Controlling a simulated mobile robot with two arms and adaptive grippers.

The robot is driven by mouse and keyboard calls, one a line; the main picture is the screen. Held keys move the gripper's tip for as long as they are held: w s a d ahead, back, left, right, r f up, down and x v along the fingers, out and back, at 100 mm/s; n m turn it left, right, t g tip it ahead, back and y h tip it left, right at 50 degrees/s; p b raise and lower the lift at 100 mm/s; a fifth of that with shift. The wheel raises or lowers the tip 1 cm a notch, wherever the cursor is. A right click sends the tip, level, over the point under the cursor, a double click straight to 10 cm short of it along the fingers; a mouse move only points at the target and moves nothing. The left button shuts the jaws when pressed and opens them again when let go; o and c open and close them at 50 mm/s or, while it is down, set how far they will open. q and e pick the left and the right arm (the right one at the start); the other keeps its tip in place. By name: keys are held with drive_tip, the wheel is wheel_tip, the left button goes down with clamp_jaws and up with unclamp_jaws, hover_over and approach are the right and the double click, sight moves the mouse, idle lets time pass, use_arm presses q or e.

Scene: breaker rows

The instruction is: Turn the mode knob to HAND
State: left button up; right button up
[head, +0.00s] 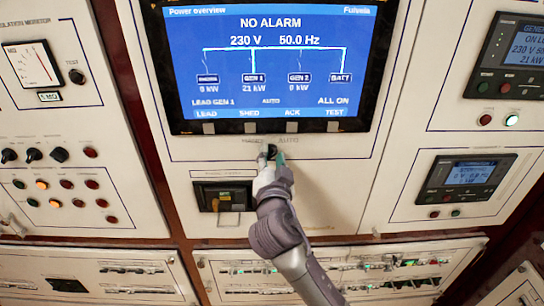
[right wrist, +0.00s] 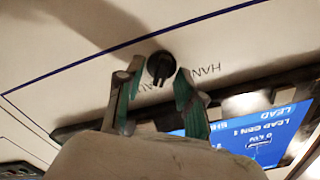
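The mode knob is a small round black knob (right wrist: 161,66) on the cream panel, just below the big blue display. It also shows in the head view as a dark bit (head: 271,149), mostly hidden by my right gripper (head: 271,160). In the right wrist view my right gripper (right wrist: 157,80) is open, one finger on each side of the knob with small gaps. The HAND label (right wrist: 208,69) is partly readable; the AUTO label (head: 289,140) is right of the knob in the head view. The knob's exact setting is hard to tell. My left gripper is out of view.
The blue display (head: 268,60) with its row of buttons sits just above the knob. A black-framed switch (head: 222,196) is at lower left of the knob. Panels with lamps, small knobs and breaker rows (head: 385,275) surround this one.

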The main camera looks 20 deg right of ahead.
clamp_jaws()
drive_tip(key=shift+n, duration=0.3)
drive_tip(key=shift+n+b, duration=0.3)
drive_tip(key=shift+n, duration=0.2)
drive_tip(key=n, duration=0.2)
drive_tip(key=shift+a+n, duration=0.1)
drive_tip(key=shift+n, duration=0.2)
drive_tip(key=n, duration=0.4)
drive_tip(key=shift+a+n, duration=0.1)
drive_tip(key=shift+n, duration=0.2)
drive_tip(key=n, duration=0.5)
drive_tip(key=shift+a, duration=0.1)
unclamp_jaws()
